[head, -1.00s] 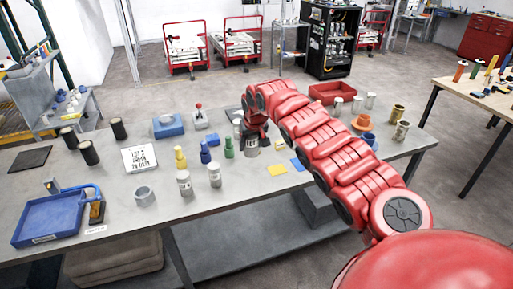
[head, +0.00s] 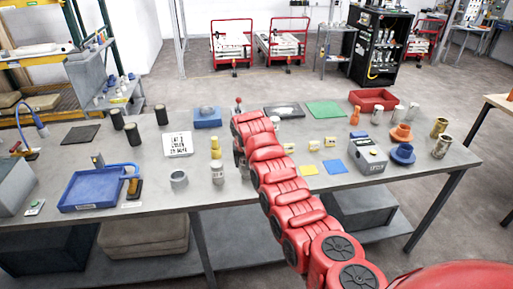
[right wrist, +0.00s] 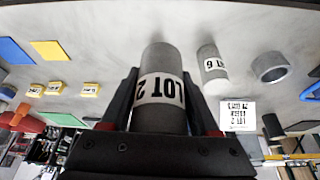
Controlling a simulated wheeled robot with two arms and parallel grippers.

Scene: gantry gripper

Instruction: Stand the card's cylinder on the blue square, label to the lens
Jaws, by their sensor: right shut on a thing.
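The white card (head: 178,144) stands on the table in the head view, its top line reading LOT 2; it also shows in the right wrist view (right wrist: 238,114). My right gripper (right wrist: 160,100) is shut on a grey cylinder (right wrist: 160,62) whose white label reads LOT 2, upside down in that view. In the head view my right arm mostly hides this gripper and the cylinder. The blue square (head: 336,166) lies flat and bare on the table, right of the arm; it also shows in the right wrist view (right wrist: 14,51). My left gripper is out of view.
A cylinder labelled LOT 6 (right wrist: 213,72) stands close beside the held one. A grey ring (head: 179,179) is left of it. A yellow square (head: 307,169) and a grey box (head: 367,157) flank the blue square. A blue tray (head: 98,187) sits at the left.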

